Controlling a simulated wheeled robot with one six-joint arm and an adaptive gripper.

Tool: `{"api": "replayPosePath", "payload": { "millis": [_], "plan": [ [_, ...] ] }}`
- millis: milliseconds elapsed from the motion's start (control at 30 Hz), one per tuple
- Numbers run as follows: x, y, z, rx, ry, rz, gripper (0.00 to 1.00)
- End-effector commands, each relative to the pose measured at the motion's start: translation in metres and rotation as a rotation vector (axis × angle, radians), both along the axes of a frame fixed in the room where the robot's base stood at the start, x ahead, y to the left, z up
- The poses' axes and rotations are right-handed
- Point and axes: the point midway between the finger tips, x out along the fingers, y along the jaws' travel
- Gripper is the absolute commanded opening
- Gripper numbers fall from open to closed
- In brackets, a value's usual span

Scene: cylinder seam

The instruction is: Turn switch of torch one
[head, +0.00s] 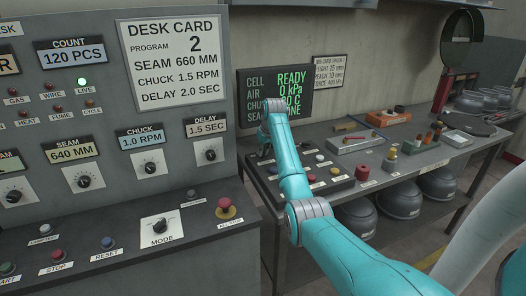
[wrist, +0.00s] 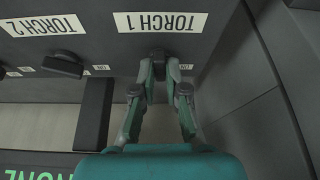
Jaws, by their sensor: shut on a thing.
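The torch one switch (wrist: 159,62) is a small dark knob below the upside-down TORCH 1 label (wrist: 155,22) in the wrist view. My gripper (wrist: 159,72) has its fingertips on either side of this knob and is shut on it. The fingers hide part of the knob, so its exact angle is hard to read. In the head view my teal arm (head: 292,180) reaches to the desk beside the grey cabinet, and the switch is hidden there.
The torch two switch (wrist: 63,65) stands left of my gripper in the wrist view, its bar roughly sideways. The grey cabinet (head: 110,180) stands close on the left. A status screen (head: 290,95) is behind my wrist. Push buttons (head: 311,178) sit right of my arm.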

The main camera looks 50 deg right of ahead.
Motion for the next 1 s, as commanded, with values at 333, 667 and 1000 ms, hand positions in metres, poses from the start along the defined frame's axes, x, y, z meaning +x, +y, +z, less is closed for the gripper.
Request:
{"api": "replayPosePath", "payload": {
  "millis": [333, 667, 1000],
  "plan": [
    [-0.0012, -0.0030, 0.0005, 0.001, 0.000, 0.251, 0.00],
    [-0.0010, -0.0051, 0.0011, 0.002, -0.001, 0.565, 0.00],
    [-0.0002, -0.0066, 0.0012, 0.002, -0.001, 0.841, 0.00]
  ]
}}
